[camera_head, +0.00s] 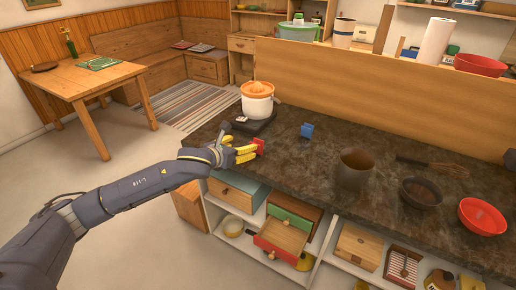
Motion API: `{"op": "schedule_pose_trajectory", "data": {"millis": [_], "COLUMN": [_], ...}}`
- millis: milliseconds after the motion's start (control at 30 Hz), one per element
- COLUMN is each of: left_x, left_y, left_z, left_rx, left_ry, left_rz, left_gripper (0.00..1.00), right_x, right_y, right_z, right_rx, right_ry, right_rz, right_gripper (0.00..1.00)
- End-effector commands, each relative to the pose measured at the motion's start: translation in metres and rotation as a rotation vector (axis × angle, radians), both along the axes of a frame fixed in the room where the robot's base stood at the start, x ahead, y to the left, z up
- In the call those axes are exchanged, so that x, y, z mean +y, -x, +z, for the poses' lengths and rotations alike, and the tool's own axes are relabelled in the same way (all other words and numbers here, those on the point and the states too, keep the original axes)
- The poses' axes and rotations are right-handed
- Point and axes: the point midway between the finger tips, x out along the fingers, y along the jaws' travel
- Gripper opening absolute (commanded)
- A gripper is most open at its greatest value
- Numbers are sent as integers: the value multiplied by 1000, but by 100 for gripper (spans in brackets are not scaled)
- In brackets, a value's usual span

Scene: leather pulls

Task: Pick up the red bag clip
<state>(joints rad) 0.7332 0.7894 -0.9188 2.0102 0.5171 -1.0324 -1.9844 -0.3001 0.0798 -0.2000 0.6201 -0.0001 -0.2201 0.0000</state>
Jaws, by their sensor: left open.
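The red bag clip (259,145) is on the dark countertop near its front-left edge. My left gripper (250,153) reaches in from the left with its yellow fingers at the clip. The fingers are open, and the clip is at their tips. The fingers hide part of the clip's left side, and I cannot tell whether they touch it. My right gripper is not in view.
A blue clip (307,130) stands farther back on the dark countertop (320,120). A citrus juicer (257,100) is behind my gripper. A brown canister (354,168), a dark bowl (421,192) and a red bowl (482,216) stand to the right. Open drawers (282,236) are below.

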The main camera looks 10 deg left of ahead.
Motion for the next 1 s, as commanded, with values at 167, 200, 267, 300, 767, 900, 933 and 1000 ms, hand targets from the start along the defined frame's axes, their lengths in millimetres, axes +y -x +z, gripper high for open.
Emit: {"op": "schedule_pose_trajectory", "data": {"millis": [167,200,267,300,767,900,933,1000], "left_x": [-11,-12,-15,-17,-25,-32,-34,-37], "left_y": [-29,-35,-43,-48,-72,-85,-88,-95], "left_z": [-13,-16,-19,-21,-32,-39,-41,-44], "left_rx": [1,1,1,1,1,2,2,2], "left_ry": [4,2,3,3,3,4,4,5], "left_rz": [2,2,1,1,1,2,1,1], "left_gripper": [67,67,67,67,67,67,67,67], "right_x": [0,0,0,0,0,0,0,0], "right_y": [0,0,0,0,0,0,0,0], "right_z": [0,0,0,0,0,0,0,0], "right_rx": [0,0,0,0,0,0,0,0], "right_ry": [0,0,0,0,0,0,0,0], "right_rz": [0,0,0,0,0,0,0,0], "right_gripper": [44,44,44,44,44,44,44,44]}}
